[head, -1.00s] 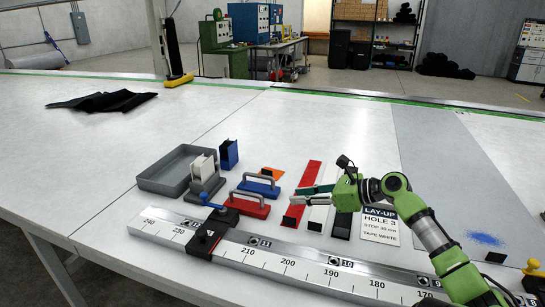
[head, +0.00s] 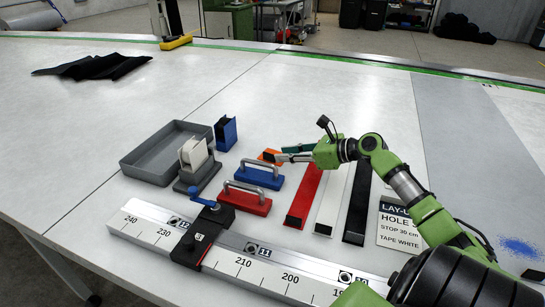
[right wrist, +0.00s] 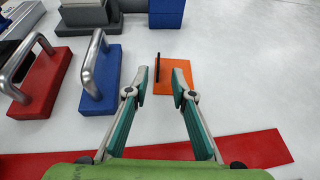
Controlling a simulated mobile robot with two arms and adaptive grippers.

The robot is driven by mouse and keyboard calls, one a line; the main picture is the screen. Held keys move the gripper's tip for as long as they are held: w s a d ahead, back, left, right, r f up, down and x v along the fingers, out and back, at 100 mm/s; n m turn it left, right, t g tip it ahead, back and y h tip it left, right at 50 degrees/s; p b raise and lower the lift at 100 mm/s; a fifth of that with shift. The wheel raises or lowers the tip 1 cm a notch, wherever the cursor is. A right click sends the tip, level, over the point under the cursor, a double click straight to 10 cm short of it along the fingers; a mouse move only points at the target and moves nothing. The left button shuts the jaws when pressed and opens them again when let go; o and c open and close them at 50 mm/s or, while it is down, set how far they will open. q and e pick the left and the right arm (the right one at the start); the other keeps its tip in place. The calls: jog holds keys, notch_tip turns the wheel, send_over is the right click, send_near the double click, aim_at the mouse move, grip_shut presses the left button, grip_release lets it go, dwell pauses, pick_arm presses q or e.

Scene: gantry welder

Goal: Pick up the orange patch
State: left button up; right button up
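The orange patch (head: 267,156) lies flat on the table, just past the blue handled block. In the right wrist view the orange patch (right wrist: 172,84) is a small square with a dark upright strip along its left side. My right gripper (head: 281,154) is at the patch's right side in the head view and partly covers it. In the right wrist view my right gripper (right wrist: 160,77) is open and empty, its fingertips at the near part of the patch and the right one overlapping it. Its height above the patch is hard to tell. My left gripper is out of view.
A blue handled block (head: 259,174) and a red handled block (head: 246,198) stand close by. A red strip (head: 306,192), a white strip and a black strip lie to the right. A grey tray (head: 135,166), tape dispenser and blue holder (head: 225,134) are left.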

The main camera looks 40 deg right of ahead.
aim_at(271, 154)
jog(key=shift+w+a+f, duration=0.1)
jog(key=shift+w+f, duration=0.1)
jog(key=shift+w, duration=0.35)
jog(key=shift+w+a, duration=0.15)
jog(key=shift+w, duration=0.05)
jog(key=x, duration=0.4)
jog(key=shift+w+a, duration=0.3)
jog(key=shift+w, duration=0.05)
grip_shut()
